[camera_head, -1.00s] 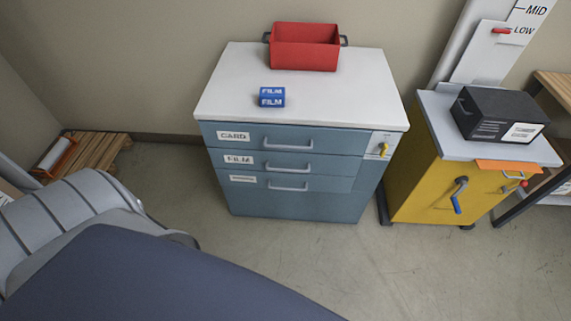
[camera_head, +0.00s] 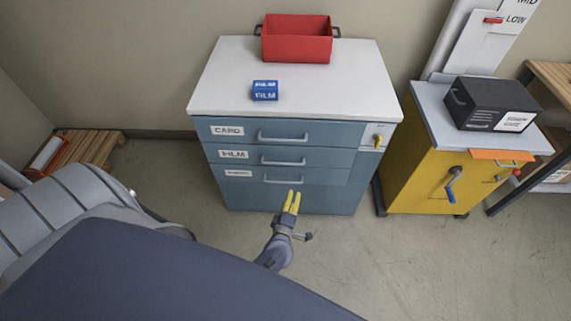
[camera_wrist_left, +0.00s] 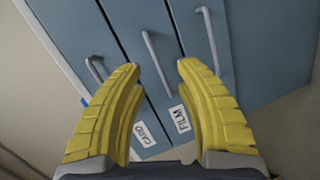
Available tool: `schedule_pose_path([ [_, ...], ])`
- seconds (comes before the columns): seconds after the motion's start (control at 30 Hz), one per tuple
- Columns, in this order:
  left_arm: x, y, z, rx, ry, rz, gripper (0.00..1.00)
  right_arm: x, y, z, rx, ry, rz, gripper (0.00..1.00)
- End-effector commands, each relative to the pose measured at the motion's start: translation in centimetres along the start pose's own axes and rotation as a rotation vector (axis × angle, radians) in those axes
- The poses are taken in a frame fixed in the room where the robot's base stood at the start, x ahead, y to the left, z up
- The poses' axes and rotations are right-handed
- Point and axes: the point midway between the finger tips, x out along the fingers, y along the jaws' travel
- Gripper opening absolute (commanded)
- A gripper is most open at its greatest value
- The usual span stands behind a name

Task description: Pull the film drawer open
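The blue cabinet holds three stacked drawers, all flush with its front. The film drawer (camera_head: 335,158) is the middle one, with a FILM label and a grey bar handle (camera_head: 283,161). In the left wrist view the film drawer's handle (camera_wrist_left: 156,58) runs between my fingers, beyond their tips. My left gripper (camera_head: 292,195) has yellow fingers and sits in front of the cabinet, low in the head view, below the lowest handle. It is open and empty in the left wrist view (camera_wrist_left: 158,75). My right gripper is not in view.
The card drawer (camera_head: 345,132) is above and a third drawer (camera_head: 335,176) below. A yellow key or latch (camera_head: 378,140) is at the cabinet's upper right. A red bin (camera_head: 297,42) and blue FILM box (camera_head: 265,91) stand on top. A yellow cabinet (camera_head: 420,180) stands right.

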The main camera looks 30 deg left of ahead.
Motion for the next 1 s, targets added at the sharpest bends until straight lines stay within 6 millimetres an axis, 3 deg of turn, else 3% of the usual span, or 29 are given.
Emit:
schedule_pose_path([
  [0.1, 0.3, 1.7, -2.5, -0.165, 0.094, 0.012, 0.34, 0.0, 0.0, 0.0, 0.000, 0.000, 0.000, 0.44],
  [0.2, 0.2, 1.7, -3.6, -0.246, 0.141, 0.007, 0.34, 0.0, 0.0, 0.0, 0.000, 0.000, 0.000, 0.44],
  [0.47, 1.6, 1.4, -4.4, -0.278, 0.167, 0.004, 0.34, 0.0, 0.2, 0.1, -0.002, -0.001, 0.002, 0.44],
  [1.0, 11.1, 1.3, -6.0, -0.272, 0.165, 0.004, 0.34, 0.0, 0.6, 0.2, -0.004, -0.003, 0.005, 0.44],
])
